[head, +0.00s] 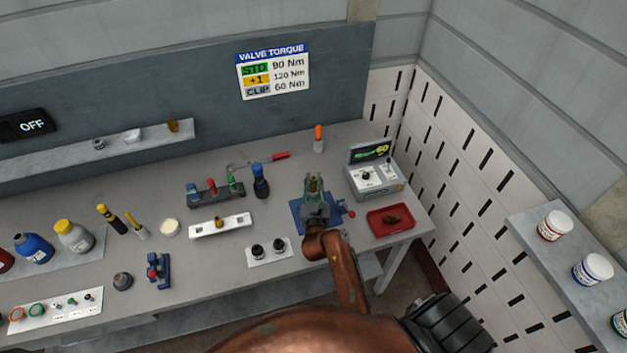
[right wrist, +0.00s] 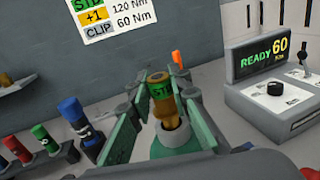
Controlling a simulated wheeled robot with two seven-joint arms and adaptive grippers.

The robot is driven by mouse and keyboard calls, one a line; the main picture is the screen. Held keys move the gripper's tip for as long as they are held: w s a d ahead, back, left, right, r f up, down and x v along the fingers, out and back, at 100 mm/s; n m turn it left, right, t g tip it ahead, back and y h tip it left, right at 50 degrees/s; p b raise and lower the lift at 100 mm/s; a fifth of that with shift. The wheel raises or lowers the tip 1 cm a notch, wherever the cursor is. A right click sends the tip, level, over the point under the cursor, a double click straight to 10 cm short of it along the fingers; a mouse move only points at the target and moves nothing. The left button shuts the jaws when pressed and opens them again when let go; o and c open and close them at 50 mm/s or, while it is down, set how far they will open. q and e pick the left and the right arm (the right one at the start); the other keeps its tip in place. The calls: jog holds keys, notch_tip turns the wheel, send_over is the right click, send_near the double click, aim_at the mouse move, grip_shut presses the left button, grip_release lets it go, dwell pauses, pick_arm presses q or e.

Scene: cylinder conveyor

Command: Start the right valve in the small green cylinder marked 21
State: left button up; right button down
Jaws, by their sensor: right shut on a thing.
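My right gripper (head: 315,183) is over the blue fixture (head: 297,208) near the right end of the bench. In the right wrist view its green fingers (right wrist: 160,112) are shut on a brass valve (right wrist: 163,100) with a green band lettered "ST". The valve stands upright over the grey neck ring (right wrist: 174,140) of a green cylinder (right wrist: 188,154). Its lower end is at the ring; I cannot tell whether the threads are engaged. No number 21 shows on the cylinder. My left gripper is not in view.
The torque unit (head: 374,180), reading "READY 60", stands right of my gripper, with a red tray (head: 377,227) in front. The wall sign (head: 273,72) gives STD 90, +1 120, CLIP 60 Nm.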

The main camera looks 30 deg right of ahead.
jog(key=shift+f+b, duration=0.3)
jog(key=shift+f, duration=0.25)
jog(key=c, duration=1.7)
grip_release()
jog(key=shift+r+p, duration=3.1)
jog(key=shift+p, duration=0.3)
